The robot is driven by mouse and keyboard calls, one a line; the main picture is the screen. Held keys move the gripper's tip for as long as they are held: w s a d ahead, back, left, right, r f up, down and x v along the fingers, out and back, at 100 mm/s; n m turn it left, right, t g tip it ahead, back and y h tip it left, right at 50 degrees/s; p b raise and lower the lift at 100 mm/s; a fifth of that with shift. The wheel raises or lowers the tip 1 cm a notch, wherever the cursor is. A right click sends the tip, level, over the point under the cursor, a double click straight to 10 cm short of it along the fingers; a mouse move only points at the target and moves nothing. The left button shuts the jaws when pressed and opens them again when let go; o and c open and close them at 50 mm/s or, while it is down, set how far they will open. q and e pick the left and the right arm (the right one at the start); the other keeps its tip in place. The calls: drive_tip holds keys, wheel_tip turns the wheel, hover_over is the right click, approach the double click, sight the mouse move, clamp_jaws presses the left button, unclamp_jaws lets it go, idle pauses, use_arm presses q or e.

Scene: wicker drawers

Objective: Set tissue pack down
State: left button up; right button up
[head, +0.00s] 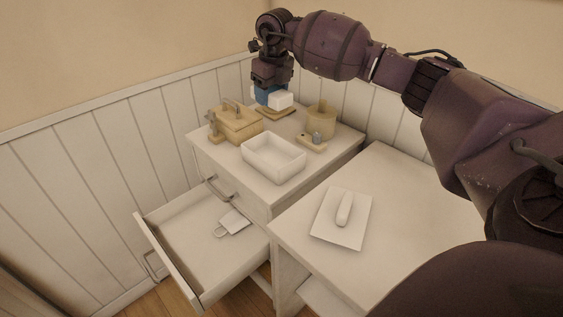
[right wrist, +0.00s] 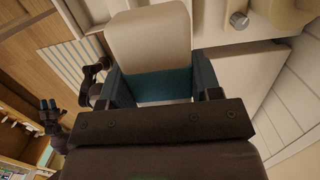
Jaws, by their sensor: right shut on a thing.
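The tissue pack (head: 281,100) is a small white block in my right gripper (head: 272,95), low over the back of the dresser top (head: 225,155). In the right wrist view the pale pack (right wrist: 150,42) sits between the two teal fingers, which are shut on it. A wooden board (head: 282,115) lies just below the pack. I cannot tell whether the pack touches it. My left gripper (right wrist: 48,106) seems to show small and dark at the left of the right wrist view; its opening is unclear.
A wooden box (head: 237,124) stands left of the pack, a wooden canister (head: 320,120) right. A white open bin (head: 273,170) is in front. The drawer (head: 190,255) below is open, with a white tag (head: 235,221) inside. A lower cabinet top holds a white sheet (head: 330,229).

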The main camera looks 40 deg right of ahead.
drive_tip(key=shift+s+f, duration=0.2)
drive_tip(key=shift+f, duration=0.1)
drive_tip(key=b, duration=0.2)
hover_over(273, 162)
wheel_tip(273, 162, down, 14)
drive_tip(key=shift+r, duration=0.1)
wheel_tip(273, 162, down, 5)
drive_tip(key=shift+f+b, duration=0.2)
drive_tip(key=shift+b, duration=0.5)
drive_tip(key=shift+f, duration=0.25)
use_arm(q)
wheel_tip(273, 162, down, 3)
drive_tip(key=shift+a+r, duration=0.1)
use_arm(e)
drive_tip(key=shift+r, duration=0.15)
drive_tip(key=o, duration=0.5)
drive_tip(key=shift+f, duration=0.2)
drive_tip(key=shift+o, duration=0.8)
use_arm(q)
drive_tip(key=shift+s+a+f+g, duration=0.1)
drive_tip(key=shift+s+f+g, duration=0.15)
drive_tip(key=shift+f+g, duration=0.05)
